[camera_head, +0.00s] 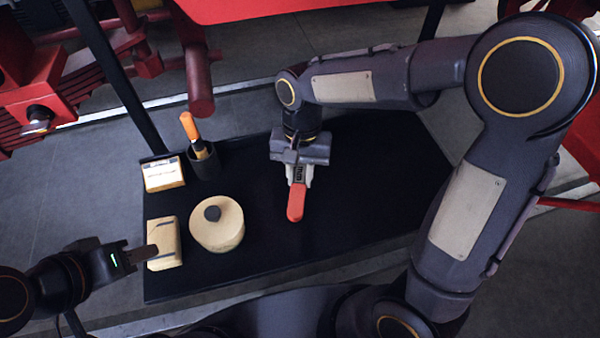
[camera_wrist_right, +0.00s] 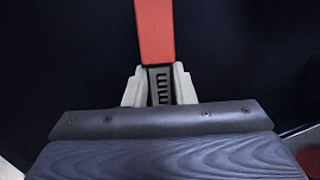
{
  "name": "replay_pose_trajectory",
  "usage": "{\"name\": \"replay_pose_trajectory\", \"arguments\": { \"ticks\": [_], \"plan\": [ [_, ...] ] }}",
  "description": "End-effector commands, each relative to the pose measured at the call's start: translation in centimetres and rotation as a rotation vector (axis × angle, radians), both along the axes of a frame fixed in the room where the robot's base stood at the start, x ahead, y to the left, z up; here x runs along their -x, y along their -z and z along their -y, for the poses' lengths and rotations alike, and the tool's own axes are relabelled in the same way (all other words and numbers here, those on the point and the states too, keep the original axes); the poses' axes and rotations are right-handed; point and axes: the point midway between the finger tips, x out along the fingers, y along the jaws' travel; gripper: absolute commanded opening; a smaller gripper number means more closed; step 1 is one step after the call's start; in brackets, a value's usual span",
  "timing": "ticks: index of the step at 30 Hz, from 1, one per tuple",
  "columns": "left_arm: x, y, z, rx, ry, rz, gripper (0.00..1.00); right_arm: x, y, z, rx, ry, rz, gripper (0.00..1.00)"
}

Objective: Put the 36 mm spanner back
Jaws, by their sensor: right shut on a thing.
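The spanner (camera_head: 296,204) has a red handle and a dark shank with partly visible white or dark lettering. In the right wrist view the spanner (camera_wrist_right: 154,32) shows "mm" between the fingers; the number is hidden. My right gripper (camera_head: 299,174) is shut on its shank, above the middle of the black tray; in the wrist view the pale fingers (camera_wrist_right: 160,88) clamp it from both sides. The spanner's far end is hidden under the gripper. I cannot tell whether it touches the tray. My left gripper (camera_head: 142,254) is at lower left, beside a tan box; its jaw opening is unclear.
The black tray (camera_head: 370,190) is clear on its right side. On its left stand two tan boxes (camera_head: 164,174) (camera_head: 166,244), a round tan container (camera_head: 217,224) with a dark knob, and a dark cup (camera_head: 204,162) holding an orange-handled tool (camera_head: 189,126). Red machinery (camera_head: 200,80) rises behind.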

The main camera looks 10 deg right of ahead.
Motion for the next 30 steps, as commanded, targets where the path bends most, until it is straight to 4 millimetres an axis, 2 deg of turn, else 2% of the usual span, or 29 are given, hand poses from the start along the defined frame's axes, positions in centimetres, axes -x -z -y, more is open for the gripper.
{"name": "replay_pose_trajectory", "arguments": {
  "ticks": [1, 9, 26, 27, 30],
  "plan": [
    [0.0, 0.2, 0.0, 0.000, 0.000, 0.000, 0.36, 0.2, 0.6, 0.0, 0.002, 0.000, -0.006, 0.00],
    [0.0, 0.7, 0.0, 0.000, 0.000, 0.000, 0.36, 0.3, 1.5, 0.0, 0.003, 0.001, -0.012, 0.00],
    [0.0, 1.3, 0.0, 0.000, 0.000, 0.000, 0.36, 0.2, 2.4, 0.2, 0.003, 0.013, -0.014, 0.00],
    [0.0, 1.4, 0.0, 0.000, 0.000, 0.000, 0.36, 0.2, 2.4, 0.2, 0.003, 0.013, -0.014, 0.25],
    [0.0, 1.4, 0.0, 0.000, 0.000, 0.000, 0.36, 0.2, 2.4, 0.3, 0.004, 0.013, -0.013, 0.38]
  ]
}}
